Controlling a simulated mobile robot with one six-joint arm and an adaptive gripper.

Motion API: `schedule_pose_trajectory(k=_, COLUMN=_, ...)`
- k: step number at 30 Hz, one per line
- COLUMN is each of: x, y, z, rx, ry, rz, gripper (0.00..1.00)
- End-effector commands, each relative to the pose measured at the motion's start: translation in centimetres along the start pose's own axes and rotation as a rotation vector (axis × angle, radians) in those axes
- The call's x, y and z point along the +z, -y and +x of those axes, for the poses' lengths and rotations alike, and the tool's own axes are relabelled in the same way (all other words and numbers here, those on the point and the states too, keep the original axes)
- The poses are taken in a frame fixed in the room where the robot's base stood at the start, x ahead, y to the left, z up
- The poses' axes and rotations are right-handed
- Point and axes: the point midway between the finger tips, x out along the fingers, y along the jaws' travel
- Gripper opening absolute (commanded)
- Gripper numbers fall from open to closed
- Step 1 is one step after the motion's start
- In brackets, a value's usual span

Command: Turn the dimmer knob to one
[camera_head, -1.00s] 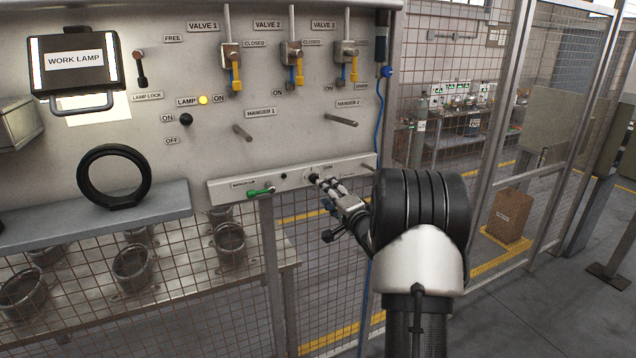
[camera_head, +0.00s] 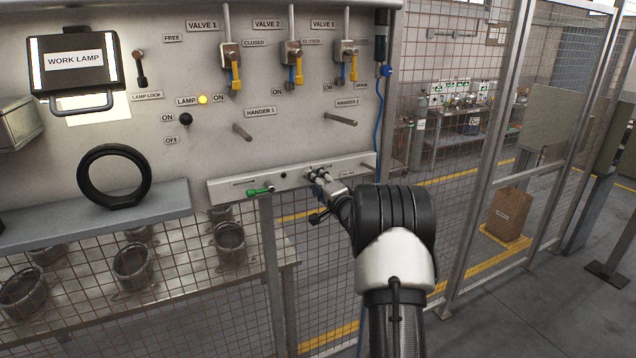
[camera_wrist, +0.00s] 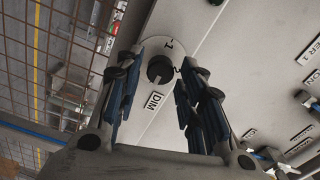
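The dimmer knob (camera_wrist: 160,69) is a small dark round knob on a pale round dial (camera_wrist: 150,96) in the wrist view. A "1" is printed on the dial above the knob, and a "DIM" label (camera_wrist: 154,101) lies below it. Another mark at the knob's right is partly covered by a finger. My gripper (camera_wrist: 161,70) is open, with one finger on each side of the knob and a visible gap at both. I cannot tell how deep the fingertips reach. In the head view my gripper (camera_head: 318,174) is at the panel's lower strip and hides the knob.
The lower strip (camera_head: 228,189) also carries a green handle (camera_head: 260,191). Hanger pegs (camera_head: 242,132) stick out above it, and valve levers (camera_head: 235,72) hang higher. A black ring (camera_head: 114,203) stands on the left shelf (camera_head: 90,225). Wire mesh fencing (camera_head: 330,235) lies below.

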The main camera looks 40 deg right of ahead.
Motion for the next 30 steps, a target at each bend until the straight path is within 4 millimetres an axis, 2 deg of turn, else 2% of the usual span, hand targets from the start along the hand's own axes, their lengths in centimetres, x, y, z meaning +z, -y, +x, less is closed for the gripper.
schedule_pose_trajectory(k=2, x=0.00, y=0.01, z=-0.01, rx=0.000, ry=0.000, rz=0.000, gripper=0.28)
schedule_pose_trajectory(k=14, x=-0.01, y=0.01, z=-0.02, rx=0.000, ry=0.000, rz=0.000, gripper=0.01)
schedule_pose_trajectory(k=23, x=0.00, y=-0.02, z=-0.02, rx=-0.001, ry=0.000, rz=-0.033, gripper=0.00)
schedule_pose_trajectory(k=30, x=0.04, y=-0.15, z=-0.01, rx=0.000, ry=0.000, rz=-0.162, gripper=0.00)
